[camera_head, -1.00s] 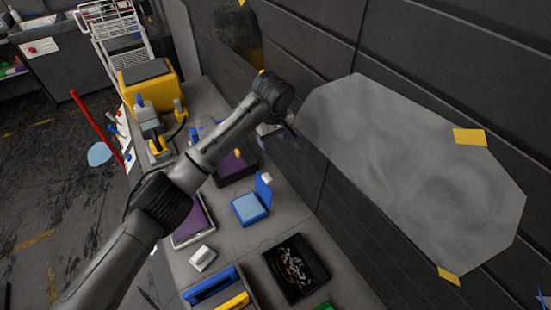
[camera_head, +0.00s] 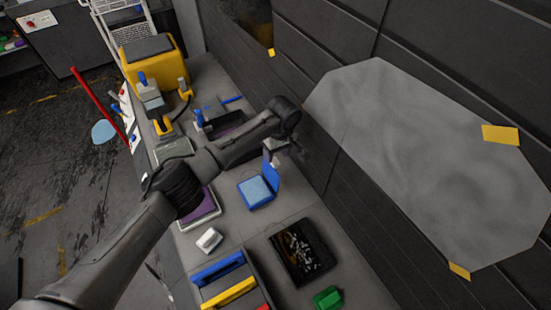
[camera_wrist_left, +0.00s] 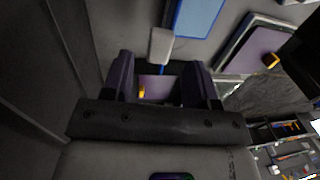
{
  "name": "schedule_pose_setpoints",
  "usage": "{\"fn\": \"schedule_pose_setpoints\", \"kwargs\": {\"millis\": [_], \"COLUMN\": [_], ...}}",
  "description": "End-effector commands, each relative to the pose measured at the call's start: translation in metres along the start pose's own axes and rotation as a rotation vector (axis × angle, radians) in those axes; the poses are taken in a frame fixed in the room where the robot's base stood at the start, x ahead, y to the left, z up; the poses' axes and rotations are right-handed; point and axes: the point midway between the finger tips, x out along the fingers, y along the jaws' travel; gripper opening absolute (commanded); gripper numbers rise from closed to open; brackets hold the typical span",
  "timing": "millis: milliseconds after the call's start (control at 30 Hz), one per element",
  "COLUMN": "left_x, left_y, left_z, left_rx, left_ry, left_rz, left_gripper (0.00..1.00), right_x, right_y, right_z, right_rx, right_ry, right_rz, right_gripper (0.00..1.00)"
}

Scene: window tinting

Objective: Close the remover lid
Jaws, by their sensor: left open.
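The remover box (camera_head: 254,191) is blue with a light-blue inside and sits on the grey bench. Its blue lid (camera_head: 271,176) stands up, open, on the wall side of the box, with a small white tab at its top. My left gripper (camera_head: 286,152) is beside the raised lid, on the wall side, partly hidden by its own wrist. In the left wrist view my left gripper (camera_wrist_left: 160,76) is open and empty. The white tab (camera_wrist_left: 161,44) is just past its fingertips, with the blue box (camera_wrist_left: 197,16) beyond. I cannot tell if they touch. My right gripper is not in view.
A dark tray of small bits (camera_head: 298,253), a green block (camera_head: 327,297) and a white block (camera_head: 209,240) lie on the bench. Blue and yellow tools (camera_head: 228,292) are in front. The dark panelled wall (camera_head: 345,215) is close to my gripper's right.

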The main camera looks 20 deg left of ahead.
Motion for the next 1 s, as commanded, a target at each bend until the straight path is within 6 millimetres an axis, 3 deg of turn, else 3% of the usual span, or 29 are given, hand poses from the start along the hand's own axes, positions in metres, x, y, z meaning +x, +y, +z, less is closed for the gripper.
{"fn": "schedule_pose_setpoints", "kwargs": {"millis": [300, 700, 1000], "left_x": [0.030, 0.034, 0.034], "left_y": [0.000, 0.000, 0.000], "left_z": [0.000, 0.000, 0.000], "left_rx": [0.000, 0.000, 0.000], "left_ry": [0.000, 0.000, 0.000], "left_rz": [0.000, 0.001, 0.001], "left_gripper": [0.53, 0.53, 0.25], "right_x": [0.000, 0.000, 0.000], "right_y": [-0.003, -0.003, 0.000], "right_z": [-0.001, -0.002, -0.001], "right_rx": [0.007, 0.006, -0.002], "right_ry": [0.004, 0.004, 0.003], "right_rz": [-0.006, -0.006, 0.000], "right_gripper": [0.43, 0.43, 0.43]}}
